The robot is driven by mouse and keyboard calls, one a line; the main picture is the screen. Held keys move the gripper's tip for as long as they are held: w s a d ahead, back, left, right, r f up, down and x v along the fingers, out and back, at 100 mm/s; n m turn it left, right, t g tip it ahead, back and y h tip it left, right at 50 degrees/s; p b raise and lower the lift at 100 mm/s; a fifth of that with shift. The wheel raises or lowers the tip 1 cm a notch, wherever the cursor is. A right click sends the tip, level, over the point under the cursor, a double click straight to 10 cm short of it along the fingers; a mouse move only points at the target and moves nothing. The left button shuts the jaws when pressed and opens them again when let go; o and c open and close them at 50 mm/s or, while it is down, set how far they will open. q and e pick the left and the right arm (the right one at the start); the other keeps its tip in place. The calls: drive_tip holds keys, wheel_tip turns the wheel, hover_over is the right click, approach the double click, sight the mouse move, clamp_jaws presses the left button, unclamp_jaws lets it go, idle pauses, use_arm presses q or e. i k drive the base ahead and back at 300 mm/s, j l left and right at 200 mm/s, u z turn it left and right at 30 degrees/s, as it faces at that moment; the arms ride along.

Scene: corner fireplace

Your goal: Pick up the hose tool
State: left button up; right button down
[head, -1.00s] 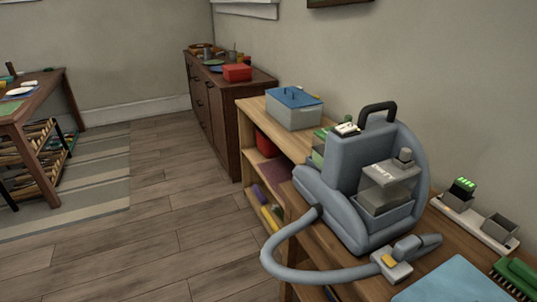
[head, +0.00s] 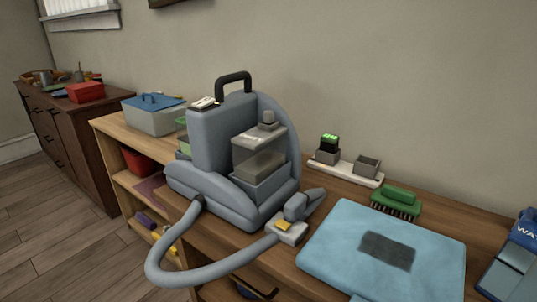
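The hose tool (head: 291,231) is a grey nozzle head with a yellow patch, lying on the wooden bench top in the head view. It joins a thick grey-blue hose (head: 160,262) that loops out past the bench's front edge and back to the machine. The machine (head: 222,150) is a grey-blue portable cleaner with a black carry handle and a clear tank, standing on the bench just behind the tool. Neither of my grippers shows in the head view.
A light blue cloth with a dark patch (head: 345,225) lies right of the tool. Behind it are a green brush (head: 397,200) and a white tray with small grey cups (head: 347,174). A blue object (head: 515,262) stands at the right edge. A blue-lidded box (head: 153,119) stands left.

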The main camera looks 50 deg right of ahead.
sight(294, 213)
drive_tip(key=z, duration=1.65)
drive_tip(key=k+u, duration=0.15)
drive_tip(key=u, duration=0.2)
drive_tip(key=k+j+u, duration=0.1)
drive_tip(key=u, duration=0.25)
drive_tip(key=k+j+u, duration=0.1)
drive_tip(key=u, duration=0.25)
drive_tip(key=k, duration=0.1)
